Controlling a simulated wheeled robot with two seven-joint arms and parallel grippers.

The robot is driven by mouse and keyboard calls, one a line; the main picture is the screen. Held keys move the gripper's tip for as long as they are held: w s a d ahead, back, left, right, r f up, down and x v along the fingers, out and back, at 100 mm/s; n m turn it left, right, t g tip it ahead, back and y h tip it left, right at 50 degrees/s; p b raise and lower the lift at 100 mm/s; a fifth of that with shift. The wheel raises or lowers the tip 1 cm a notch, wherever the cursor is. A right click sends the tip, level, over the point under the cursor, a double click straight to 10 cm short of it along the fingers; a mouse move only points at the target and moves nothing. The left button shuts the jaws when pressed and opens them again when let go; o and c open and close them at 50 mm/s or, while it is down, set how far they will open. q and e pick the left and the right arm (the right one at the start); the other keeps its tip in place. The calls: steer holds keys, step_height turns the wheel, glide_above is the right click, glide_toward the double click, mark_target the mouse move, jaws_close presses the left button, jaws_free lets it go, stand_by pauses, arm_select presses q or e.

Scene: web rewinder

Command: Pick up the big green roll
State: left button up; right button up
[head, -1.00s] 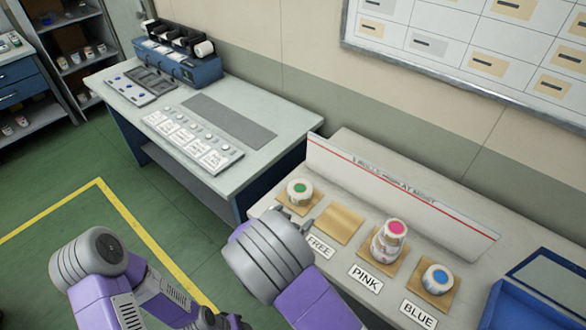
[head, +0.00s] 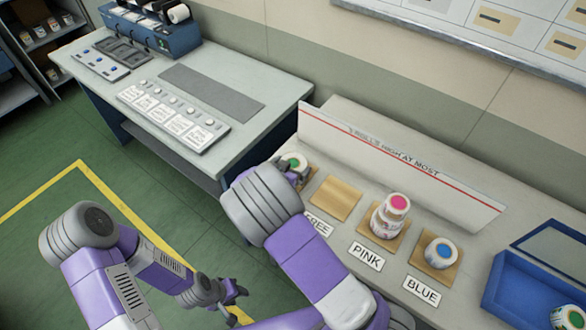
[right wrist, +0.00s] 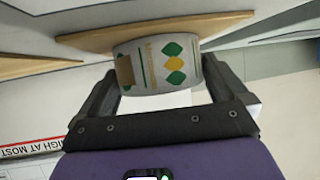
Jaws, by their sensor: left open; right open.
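A white roll with a green core (head: 294,162) stands on the leftmost wooden pad of the right-hand table, partly hidden by my right arm. In the right wrist view this roll (right wrist: 158,62) shows green and yellow diamonds and sits between the fingers of my right gripper (right wrist: 161,72). The right gripper (head: 301,178) is open, one finger on each side of the roll; I cannot tell whether they touch it. My left gripper (head: 232,291) is open and empty, low over the floor in front of the tables.
An empty pad (head: 336,198) is beside the green roll. Stacked pink-core rolls (head: 391,214) and a blue-core roll (head: 440,252) stand further right. A low white board (head: 400,165) runs behind. A blue tray (head: 520,285) and another green-core roll (head: 568,318) are at right.

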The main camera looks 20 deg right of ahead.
steer(key=shift+r, duration=0.1)
steer(key=c, duration=0.9)
